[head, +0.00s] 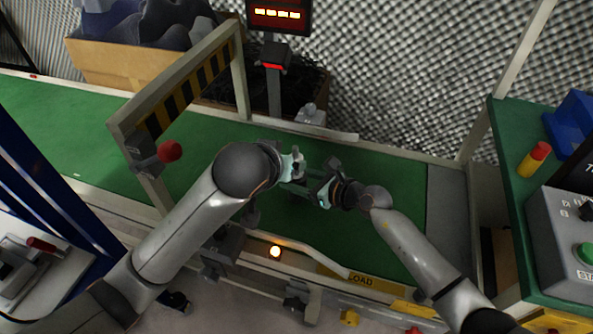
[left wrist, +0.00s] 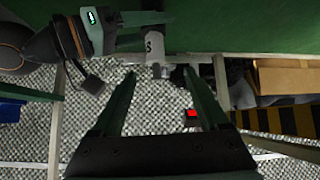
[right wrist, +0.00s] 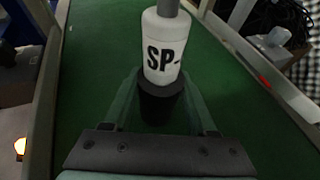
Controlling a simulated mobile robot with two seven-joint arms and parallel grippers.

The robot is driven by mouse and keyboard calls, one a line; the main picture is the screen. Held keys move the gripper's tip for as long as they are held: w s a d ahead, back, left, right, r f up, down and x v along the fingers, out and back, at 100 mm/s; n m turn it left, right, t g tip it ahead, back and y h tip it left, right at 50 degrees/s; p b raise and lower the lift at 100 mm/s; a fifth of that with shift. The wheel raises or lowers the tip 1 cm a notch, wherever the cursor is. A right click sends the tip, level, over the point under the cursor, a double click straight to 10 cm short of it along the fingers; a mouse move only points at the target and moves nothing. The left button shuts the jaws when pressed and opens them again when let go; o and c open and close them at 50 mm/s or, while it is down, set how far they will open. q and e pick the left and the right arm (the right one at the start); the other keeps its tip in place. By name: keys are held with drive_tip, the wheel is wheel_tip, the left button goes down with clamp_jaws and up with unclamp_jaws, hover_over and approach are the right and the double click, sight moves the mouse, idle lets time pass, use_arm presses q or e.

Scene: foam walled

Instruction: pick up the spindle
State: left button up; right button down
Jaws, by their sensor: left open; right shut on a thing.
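The spindle (right wrist: 165,48) is a white cylinder with black "SP-" lettering, a grey shaft on one end and a dark collar on the other. My right gripper (right wrist: 161,85) is shut on the dark collar in the right wrist view. In the left wrist view the spindle (left wrist: 155,48) lies just past the fingertips of my left gripper (left wrist: 163,75), which is open with nothing between its fingers. In the head view my left gripper (head: 294,166) and right gripper (head: 318,192) are close together over the green belt, and they largely hide the spindle.
The green conveyor belt (head: 70,120) runs under both arms. A striped gate frame (head: 185,95) with a red knob (head: 170,151) stands at the left. A cardboard box (head: 105,65) sits behind the belt. A green side table (head: 515,145) is at the right.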

use_arm(q)
wheel_tip(320, 180, up, 2)
drive_tip(key=w+d+r+n+g+y, duration=0.1)
drive_tip(key=w+d+n+g+y, duration=0.1)
drive_tip(key=d+n+g+y, duration=0.15)
drive_tip(key=shift+n+g+h, duration=0.35)
drive_tip(key=shift+g+h, duration=0.1)
drive_tip(key=x, duration=0.6)
drive_tip(key=shift+w+a+f, duration=0.15)
drive_tip(key=shift+a+f, duration=0.15)
drive_tip(key=shift+a, duration=0.1)
drive_tip(key=shift+x, duration=2.8)
drive_tip(key=shift+w+d+r, duration=0.1)
drive_tip(key=shift+d, duration=0.05)
clamp_jaws()
